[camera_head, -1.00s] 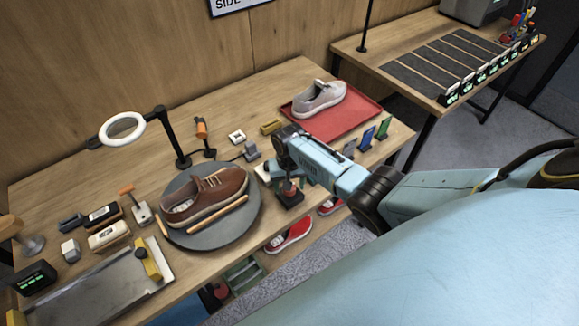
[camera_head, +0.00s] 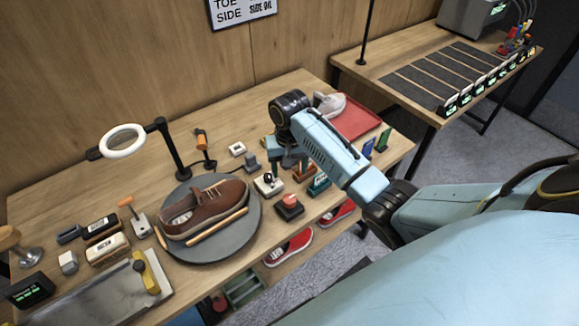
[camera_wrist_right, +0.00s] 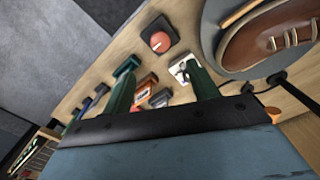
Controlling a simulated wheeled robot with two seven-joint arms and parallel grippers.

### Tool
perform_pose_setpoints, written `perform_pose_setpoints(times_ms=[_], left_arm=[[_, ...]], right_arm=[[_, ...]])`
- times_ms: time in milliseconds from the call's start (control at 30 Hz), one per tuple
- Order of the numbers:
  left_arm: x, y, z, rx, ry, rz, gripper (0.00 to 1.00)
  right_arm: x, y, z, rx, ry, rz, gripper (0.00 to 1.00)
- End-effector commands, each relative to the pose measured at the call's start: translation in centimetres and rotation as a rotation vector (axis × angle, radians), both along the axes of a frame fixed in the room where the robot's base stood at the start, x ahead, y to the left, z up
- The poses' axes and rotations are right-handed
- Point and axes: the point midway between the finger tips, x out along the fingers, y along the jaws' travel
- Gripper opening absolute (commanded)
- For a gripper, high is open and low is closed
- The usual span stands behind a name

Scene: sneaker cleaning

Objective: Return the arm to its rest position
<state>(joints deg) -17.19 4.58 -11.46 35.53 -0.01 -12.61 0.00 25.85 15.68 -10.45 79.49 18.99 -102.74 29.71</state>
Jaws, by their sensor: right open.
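My right arm reaches in from the right in the head view. Its gripper (camera_head: 287,166) hangs above the table, right of the turntable, its fingers pointing down and partly hidden by the wrist. In the right wrist view the two green fingers of this gripper (camera_wrist_right: 160,68) stand wide apart, with nothing held between them. A round red button on a dark base (camera_head: 289,204) sits in front of the gripper; it also shows in the wrist view (camera_wrist_right: 160,42). A brown sneaker (camera_head: 205,204) lies on the grey turntable (camera_head: 243,228). My left gripper is not in view.
A grey sneaker (camera_head: 328,104) on a red tray (camera_head: 362,122) is partly behind my arm. A ring lamp (camera_head: 122,141) and brushes (camera_head: 107,249) stand left. Small coloured holders (camera_head: 318,184) crowd beneath the gripper. Red shoes (camera_head: 289,248) sit below the tabletop.

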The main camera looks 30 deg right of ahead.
Motion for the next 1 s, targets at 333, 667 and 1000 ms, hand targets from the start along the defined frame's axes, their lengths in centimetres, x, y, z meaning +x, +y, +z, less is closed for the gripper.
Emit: perform_pose_setpoints(times_ms=[333,667,1000], left_arm=[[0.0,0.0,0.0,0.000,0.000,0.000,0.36],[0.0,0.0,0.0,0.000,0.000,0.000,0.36],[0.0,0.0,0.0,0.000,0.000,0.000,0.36]], right_arm=[[0.0,0.0,0.0,0.000,-0.001,0.000,0.59],[-3.7,1.9,-2.3,-0.005,-0.033,0.106,0.59],[-16.4,6.4,-3.4,-0.018,-0.179,0.398,0.59]])
